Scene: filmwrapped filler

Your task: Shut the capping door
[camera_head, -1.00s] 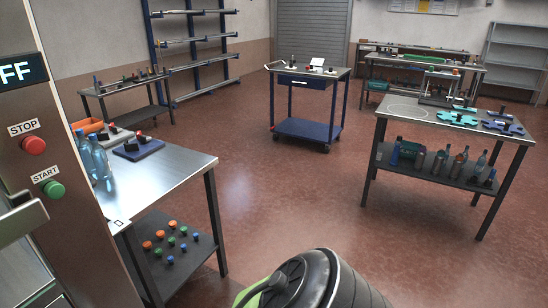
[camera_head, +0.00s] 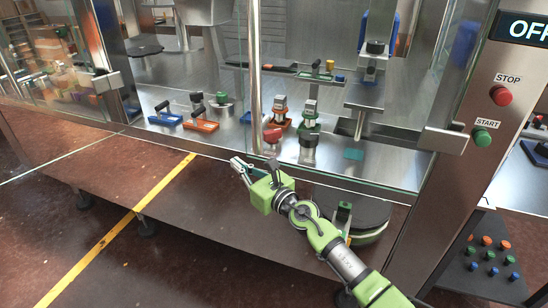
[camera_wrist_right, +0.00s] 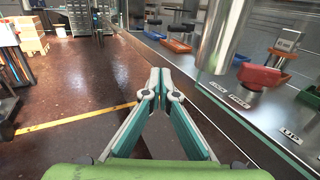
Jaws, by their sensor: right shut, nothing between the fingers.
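The capping machine's glass front fills the upper part of the head view. An upright metal bar handle (camera_head: 255,75) runs down the glass. It also looms as a thick cylinder (camera_wrist_right: 225,35) in the right wrist view, just right of the fingers. I cannot tell exactly how far the glass pane (camera_head: 335,165) stands open. My right gripper (camera_head: 238,168) is shut and empty, just below and left of the handle's lower end, in front of the machine's sill; it also shows in the wrist view (camera_wrist_right: 160,78). I see no contact with the handle. My left gripper is out of view.
Orange and blue fixtures (camera_head: 200,125) and a red-topped part stand inside on the steel deck. A control post carries an OFF display (camera_head: 523,29), a red stop button (camera_head: 501,96) and a green start button (camera_head: 481,137). The floor at left, with a yellow line (camera_head: 130,215), is clear.

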